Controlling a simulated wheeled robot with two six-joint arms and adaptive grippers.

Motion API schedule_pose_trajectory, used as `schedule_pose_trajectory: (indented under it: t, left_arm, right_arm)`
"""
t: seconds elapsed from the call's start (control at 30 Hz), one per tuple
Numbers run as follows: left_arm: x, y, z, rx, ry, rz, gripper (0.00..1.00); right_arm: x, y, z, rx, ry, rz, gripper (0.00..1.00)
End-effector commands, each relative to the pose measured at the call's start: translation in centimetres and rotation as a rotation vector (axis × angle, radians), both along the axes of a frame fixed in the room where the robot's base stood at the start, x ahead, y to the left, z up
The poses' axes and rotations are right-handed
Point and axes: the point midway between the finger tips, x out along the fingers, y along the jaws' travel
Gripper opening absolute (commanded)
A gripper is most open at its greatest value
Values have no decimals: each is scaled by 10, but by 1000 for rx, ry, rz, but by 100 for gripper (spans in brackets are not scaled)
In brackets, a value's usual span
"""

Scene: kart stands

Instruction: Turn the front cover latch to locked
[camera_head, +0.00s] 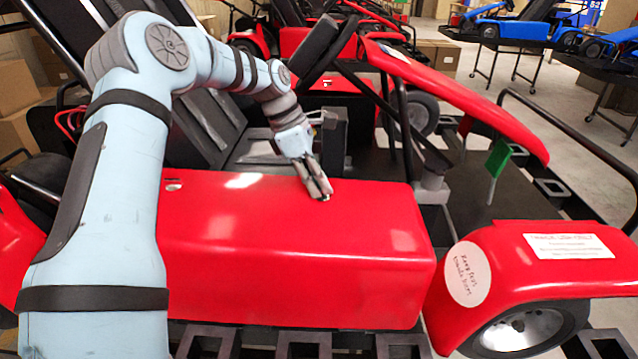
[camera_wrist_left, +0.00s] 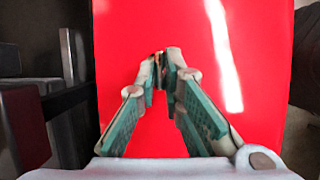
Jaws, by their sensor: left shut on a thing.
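The red side cover (camera_head: 300,245) of the kart lies below my left arm. My left gripper (camera_head: 326,196) points down at the upper edge of the cover, right of its middle, with its fingers close together. In the left wrist view the fingertips (camera_wrist_left: 166,58) nearly meet on a small part, the front cover latch, against the red cover (camera_wrist_left: 215,115). The fingertips hide most of the latch, so I cannot tell which way it is turned. Another small silver latch (camera_head: 173,187) shows at the cover's left end. My right gripper is out of view.
The black seat (camera_head: 262,150) and dark frame bars stand just behind the cover. A red fender (camera_head: 520,262) with labels is over the wheel (camera_head: 520,330) on the right. A small green flag (camera_head: 497,158) stands on the kart's dark floor. Other karts are behind.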

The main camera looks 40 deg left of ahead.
Motion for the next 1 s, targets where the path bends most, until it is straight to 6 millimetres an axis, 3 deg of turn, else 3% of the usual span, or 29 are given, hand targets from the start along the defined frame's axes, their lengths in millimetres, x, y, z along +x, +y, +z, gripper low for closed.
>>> schedule_pose_trajectory:
  t: [0.27,0.3,0.4,0.73,0.87,1.0]
  left_arm:
    - [1,1,1,3,-4,-2,0]
    - [1,1,1,4,-5,-2,11]
    - [1,0,1,3,-4,-1,27]
    - [0,1,3,2,-2,-1,28]
    - [-3,7,21,2,-7,0,28]
    - [-12,19,56,2,-8,1,28]
  right_arm:
    - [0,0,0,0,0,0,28]
    - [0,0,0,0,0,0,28]
    - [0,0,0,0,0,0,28]
    - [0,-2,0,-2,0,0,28]
    - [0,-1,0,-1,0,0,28]
    - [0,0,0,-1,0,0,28]
